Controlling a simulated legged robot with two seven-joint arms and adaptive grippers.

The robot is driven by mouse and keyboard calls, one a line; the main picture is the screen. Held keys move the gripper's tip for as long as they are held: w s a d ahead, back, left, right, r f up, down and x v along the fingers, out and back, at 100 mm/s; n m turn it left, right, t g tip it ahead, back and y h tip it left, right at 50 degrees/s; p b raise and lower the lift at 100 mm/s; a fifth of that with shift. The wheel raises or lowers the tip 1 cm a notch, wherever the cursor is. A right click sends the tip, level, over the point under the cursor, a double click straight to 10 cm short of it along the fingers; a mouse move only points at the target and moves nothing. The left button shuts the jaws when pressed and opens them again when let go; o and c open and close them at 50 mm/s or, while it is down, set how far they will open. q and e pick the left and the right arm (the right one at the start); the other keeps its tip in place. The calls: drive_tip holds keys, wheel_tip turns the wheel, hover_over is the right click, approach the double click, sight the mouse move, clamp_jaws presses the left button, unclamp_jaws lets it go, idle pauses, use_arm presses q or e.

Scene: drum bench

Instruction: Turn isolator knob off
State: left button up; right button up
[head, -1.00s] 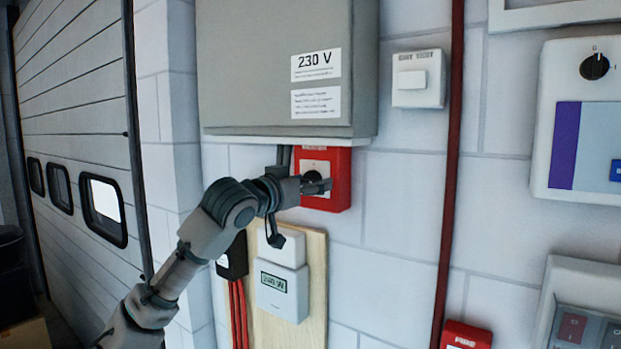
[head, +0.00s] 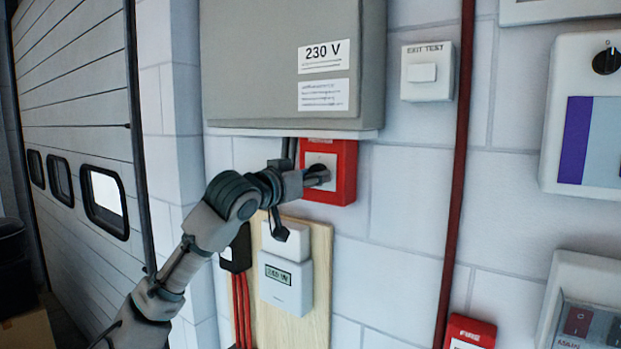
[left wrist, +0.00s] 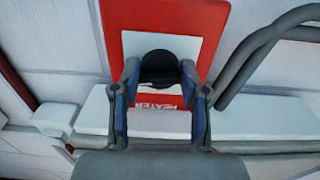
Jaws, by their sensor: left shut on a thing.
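A red box (head: 345,172) with a pale face plate is on the wall under the grey 230 V cabinet. Its round black knob (left wrist: 160,66) shows in the left wrist view, between my fingers, with a partly hidden label reading "HEATER" beside it. My left gripper (head: 320,177) reaches the box from the left and is shut on the knob. In the left wrist view its two fingers (left wrist: 160,76) lie on either side of the knob. The gripper hides much of the knob in the head view, so I cannot tell its setting. My right gripper is not in view.
The grey cabinet (head: 270,65) overhangs just above the box. A white meter (head: 286,282) on a wooden board is below. A dark red pipe (head: 459,150) runs down the wall to the right, beyond an exit test switch (head: 427,72). The wall between box and pipe is bare.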

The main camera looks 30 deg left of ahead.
use_arm(q)
drive_tip(key=shift+d+n+b, duration=0.15)
drive_tip(key=shift+n+b, duration=1.35)
drive_tip(key=shift+n, duration=7)
drive_tip(key=shift+w, duration=0.1)
